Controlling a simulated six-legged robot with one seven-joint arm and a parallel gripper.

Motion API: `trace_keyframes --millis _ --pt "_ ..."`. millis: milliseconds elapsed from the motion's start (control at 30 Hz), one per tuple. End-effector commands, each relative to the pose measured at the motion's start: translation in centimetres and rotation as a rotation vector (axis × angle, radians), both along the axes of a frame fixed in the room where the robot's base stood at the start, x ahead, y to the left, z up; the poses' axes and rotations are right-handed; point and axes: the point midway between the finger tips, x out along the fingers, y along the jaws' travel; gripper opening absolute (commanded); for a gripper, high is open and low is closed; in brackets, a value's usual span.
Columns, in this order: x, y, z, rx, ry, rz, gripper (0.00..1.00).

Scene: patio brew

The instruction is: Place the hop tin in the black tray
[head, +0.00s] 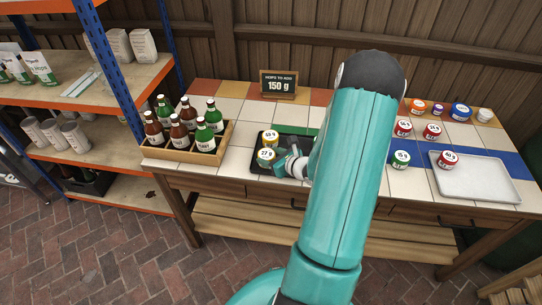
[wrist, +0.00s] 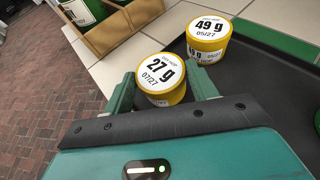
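A yellow hop tin with a white lid reading 27 g (head: 265,157) is at the left front part of the black tray (head: 297,143) on the table. It also shows in the wrist view (wrist: 161,74), between the two teal fingers of my gripper (wrist: 162,88). The fingers meet both sides of the tin, so my gripper looks shut on it. Whether the tin rests on the tray or hangs just above it I cannot tell. A second yellow tin reading 49 g (wrist: 208,38) stands in the tray behind it. My arm hides the tray's right part in the head view.
A wooden crate of bottles (head: 183,151) stands left of the tray. Right of my arm are several coloured tins, including a red one (head: 403,128), and a silver tray (head: 487,180) with a red tin. Shelves (head: 90,100) are at left.

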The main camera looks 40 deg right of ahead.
Motion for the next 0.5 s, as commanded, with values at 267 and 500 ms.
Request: trace_keyframes --millis 267,500 --pt "-0.02 -0.01 0.04 0.000 0.000 0.000 0.78" --pt "-0.52 -0.11 0.55 -0.001 0.001 -0.002 0.78"
